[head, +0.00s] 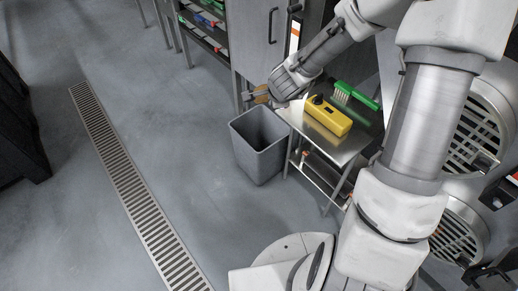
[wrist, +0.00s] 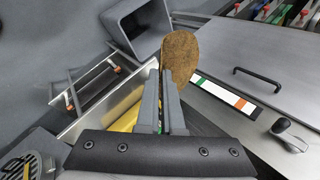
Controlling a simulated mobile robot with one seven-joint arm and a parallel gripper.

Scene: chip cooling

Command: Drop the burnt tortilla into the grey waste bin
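The burnt tortilla (wrist: 181,55) is a thin brown disc with a darker edge. In the wrist view it stands out beyond my fingertips, and its left edge overlaps the bin's rim in the picture. In the head view the tortilla (head: 261,94) shows small, above the bin's back rim. My gripper (wrist: 166,80) is shut on the tortilla's near edge; in the head view my gripper (head: 272,93) is up over the cart's corner. The grey waste bin (head: 262,160) stands open on the floor; the bin (wrist: 122,22) also shows at the top of the wrist view.
A steel cart (head: 350,150) stands right of the bin, carrying a yellow device (head: 328,116) and a green brush (head: 357,95). A grey cabinet (head: 255,40) is behind. Shelves with coloured items (head: 203,18) are further back. Floor left of the bin is clear, with a drain grate (head: 125,180).

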